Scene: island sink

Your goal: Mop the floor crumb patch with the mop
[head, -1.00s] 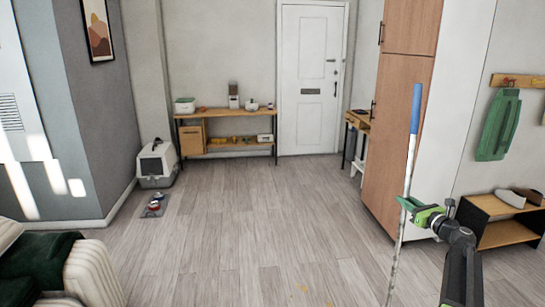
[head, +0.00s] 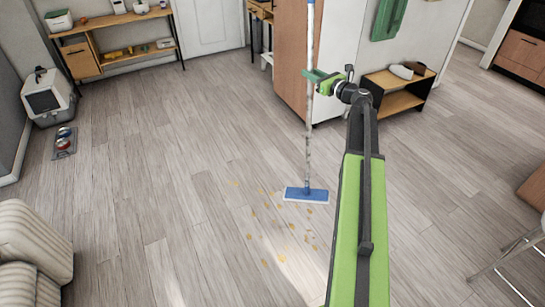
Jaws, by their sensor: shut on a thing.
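The mop (head: 308,150) stands nearly upright, with a white pole, a blue top grip and a flat blue and white head (head: 306,194). My gripper (head: 316,82) is shut around the upper part of the pole. The crumb patch (head: 280,224) is a scatter of small orange-yellow bits on the grey wood floor. The mop head appears at the upper right side of the patch, with crumbs to its left and below it. I cannot tell whether the head touches the floor. My arm may hide some crumbs at the right.
A striped armchair (head: 32,245) is at lower left. A litter box (head: 48,96) and a bowl mat (head: 64,142) stand at left. A low shoe bench (head: 398,92) and a tall wooden cabinet (head: 291,60) are behind the mop. A chair frame (head: 515,262) is at right. Open floor surrounds the patch.

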